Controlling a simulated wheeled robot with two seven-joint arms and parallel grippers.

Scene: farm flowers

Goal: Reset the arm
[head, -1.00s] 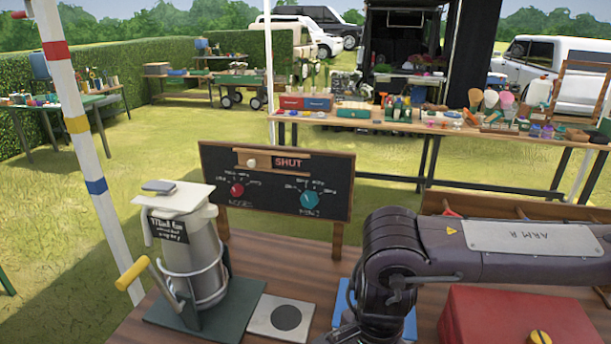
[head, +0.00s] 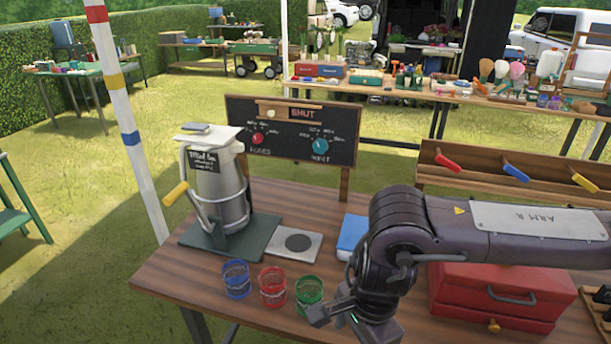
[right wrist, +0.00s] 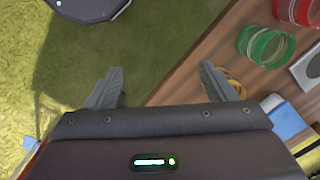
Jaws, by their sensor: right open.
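My right arm (head: 540,247) comes in from the right in the head view. Its gripper (head: 340,322) hangs near the table's front edge, just right of the green cup (head: 309,291). In the right wrist view the two fingers of the right gripper (right wrist: 162,70) are spread apart with nothing between them. Grass and the table edge lie below them. The green cup (right wrist: 266,47) stands to the right of the fingers, apart from them. My left gripper is in neither view.
A blue cup (head: 236,279) and a red cup (head: 272,286) stand beside the green one. A metal canister with a yellow handle (head: 176,194), a sign board (head: 290,132), a red box (head: 500,290) and a peg rack (head: 480,180) occupy the wooden table (head: 190,278).

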